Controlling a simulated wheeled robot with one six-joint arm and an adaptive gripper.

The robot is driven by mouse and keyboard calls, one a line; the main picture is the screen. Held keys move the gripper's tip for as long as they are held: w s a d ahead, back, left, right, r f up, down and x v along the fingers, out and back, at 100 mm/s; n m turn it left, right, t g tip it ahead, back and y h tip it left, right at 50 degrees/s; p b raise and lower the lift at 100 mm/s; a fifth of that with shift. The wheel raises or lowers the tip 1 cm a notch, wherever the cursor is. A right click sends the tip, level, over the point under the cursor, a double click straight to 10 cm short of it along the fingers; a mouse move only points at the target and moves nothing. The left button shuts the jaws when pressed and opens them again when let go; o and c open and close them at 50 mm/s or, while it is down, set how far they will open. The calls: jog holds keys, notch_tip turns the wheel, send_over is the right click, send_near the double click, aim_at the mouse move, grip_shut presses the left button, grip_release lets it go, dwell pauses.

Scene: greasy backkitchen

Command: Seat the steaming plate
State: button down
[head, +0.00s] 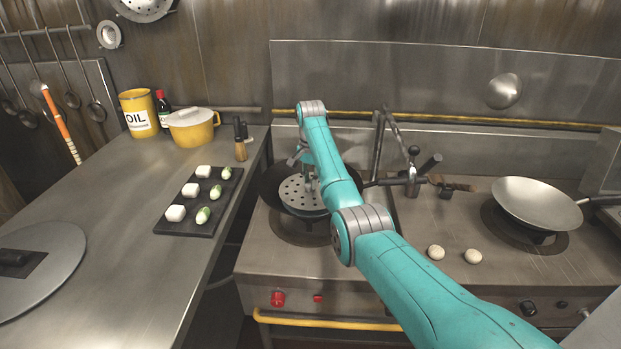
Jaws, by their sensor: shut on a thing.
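The steaming plate (298,194) is a round grey metal disc with many small holes. It is at the dark wok (271,182) on the left burner, within or just above the wok's opening; I cannot tell whether it touches the wok's wall. My gripper (309,182) is over the plate, shut on it near the middle, and my teal arm comes in from the lower right. The fingertips are small and partly hidden by my arm. The right part of the wok and plate is also hidden behind my arm.
A black tray (188,225) with white cubes and green pieces lies on the left counter, with a lid (40,262) in front. A faucet (378,140) stands behind the stove. A second wok (538,203) sits at right, near two pale balls (454,254).

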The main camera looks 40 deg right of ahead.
jog(key=shift+f, duration=0.85)
jog(key=c, duration=0.6)
grip_release()
jog(key=shift+r, duration=0.1)
jog(key=shift+r, duration=3.95)
